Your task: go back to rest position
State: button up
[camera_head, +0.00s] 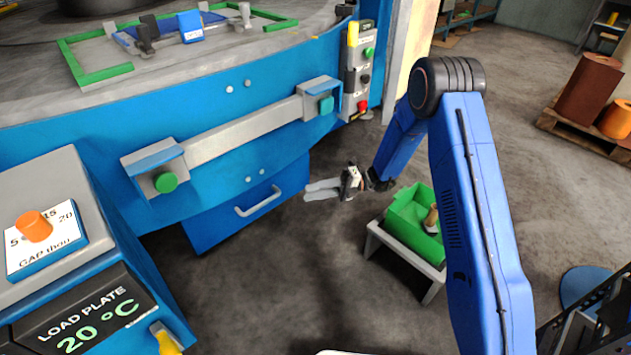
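My blue arm (470,180) rises at the right of the picture and bends down at its dark elbow joint. My gripper (318,190) hangs over the grey floor, with its pale fingers pointing left. It is in front of the blue machine and apart from its drawer. I see nothing held in it. The fingers are small and seen at a slant, so I cannot tell whether they are open or shut.
A green bin (408,222) with a brown-handled thing in it stands on a grey stool (385,240), right of my gripper. The blue machine (60,125) with a long grey bar (245,133) and drawer (250,208) fills the left. Open floor (280,290) lies below.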

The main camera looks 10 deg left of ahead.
jog(key=s+d+r+n+t+h, duration=0.3)
jog(key=s+d+r+n+h, duration=0.5)
jog(key=s+d+r+n, duration=0.85)
jog(key=s+d+r+n+t+h, duration=0.2)
jog(key=s+d+n+t+h, duration=0.1)
jog(key=d, duration=0.4)
jog(key=s+d+r+n+t+h, duration=0.3)
jog(key=s+d+n+t, duration=0.1)
jog(key=s+d, duration=0.3)
jog(key=s+d+r+n+t+h, duration=0.2)
jog(key=s+d+r+n+t, duration=0.1)
jog(key=s+d+n, duration=0.2)
jog(key=shift+s+d+h, duration=0.4)
jog(key=shift+s+d, duration=0.05)
jog(key=shift+d, duration=0.95)
